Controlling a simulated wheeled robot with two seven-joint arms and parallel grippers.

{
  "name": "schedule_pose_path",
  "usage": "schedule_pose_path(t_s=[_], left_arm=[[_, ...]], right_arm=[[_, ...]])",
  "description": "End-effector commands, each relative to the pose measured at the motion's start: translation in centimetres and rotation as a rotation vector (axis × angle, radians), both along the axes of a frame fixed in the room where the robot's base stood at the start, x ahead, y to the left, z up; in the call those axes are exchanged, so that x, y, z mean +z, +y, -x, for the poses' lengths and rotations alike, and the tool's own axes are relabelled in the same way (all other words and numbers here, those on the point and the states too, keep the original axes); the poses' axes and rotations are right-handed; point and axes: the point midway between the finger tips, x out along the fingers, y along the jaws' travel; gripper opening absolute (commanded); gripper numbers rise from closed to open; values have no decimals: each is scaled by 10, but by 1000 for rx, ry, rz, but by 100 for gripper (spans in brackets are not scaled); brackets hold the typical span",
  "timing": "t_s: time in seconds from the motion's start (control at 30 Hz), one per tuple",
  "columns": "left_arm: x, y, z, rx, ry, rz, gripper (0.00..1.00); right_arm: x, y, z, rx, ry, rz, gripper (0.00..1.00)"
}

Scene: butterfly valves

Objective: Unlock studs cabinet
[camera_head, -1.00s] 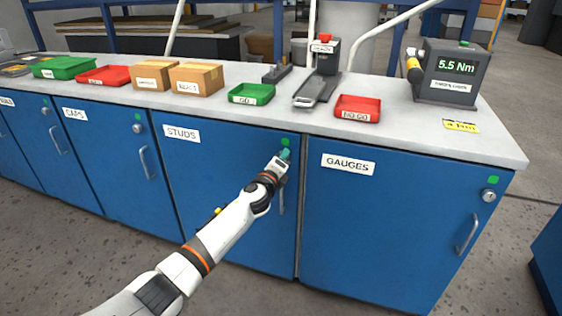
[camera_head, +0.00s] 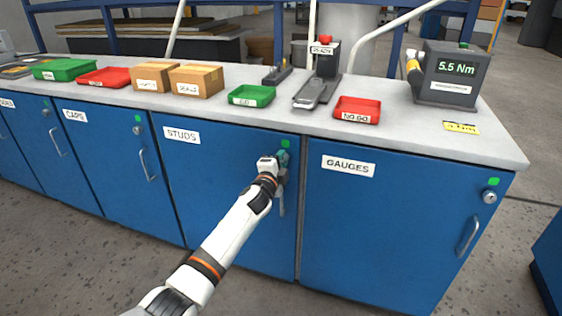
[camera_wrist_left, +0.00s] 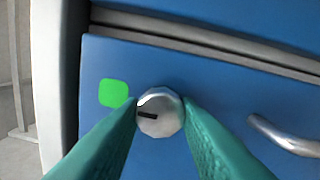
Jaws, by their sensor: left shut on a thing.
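The studs cabinet (camera_head: 215,195) is the blue door labelled STUDS (camera_head: 182,135), and it is closed. My left gripper (camera_head: 281,159) is at the upper right corner of this door, over its lock. In the left wrist view the round silver lock knob (camera_wrist_left: 160,112) sits between the two teal fingertips (camera_wrist_left: 158,108), which are shut on it. A dark slot shows on the knob's face, lying nearly level in that view. A green square (camera_wrist_left: 114,93) is beside the knob. The door handle (camera_wrist_left: 285,135) is apart from the fingers. My right gripper is not in view.
The GAUGES cabinet (camera_head: 380,220) is to the right and the CAPS cabinet (camera_head: 110,170) to the left, both closed. The grey worktop (camera_head: 220,112) above holds trays, boxes and a torque display (camera_head: 452,75). The floor in front is clear.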

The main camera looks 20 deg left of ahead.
Motion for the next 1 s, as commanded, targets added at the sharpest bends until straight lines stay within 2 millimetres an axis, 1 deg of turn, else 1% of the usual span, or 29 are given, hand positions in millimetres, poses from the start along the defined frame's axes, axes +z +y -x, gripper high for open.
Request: schedule_pose_path(t_s=[0.23,0.6,0.63,0.73,0.77,1.0], left_arm=[[0,0,0,0,1,41,6],[0,0,0,1,2,44,6],[0,0,0,1,2,44,32],[0,0,0,0,1,43,49],[0,0,0,0,1,43,51],[0,0,0,0,1,41,51]], right_arm=[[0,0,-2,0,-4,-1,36],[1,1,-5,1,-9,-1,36],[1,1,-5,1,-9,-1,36],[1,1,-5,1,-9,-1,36],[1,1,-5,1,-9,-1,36],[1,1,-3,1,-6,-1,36]])
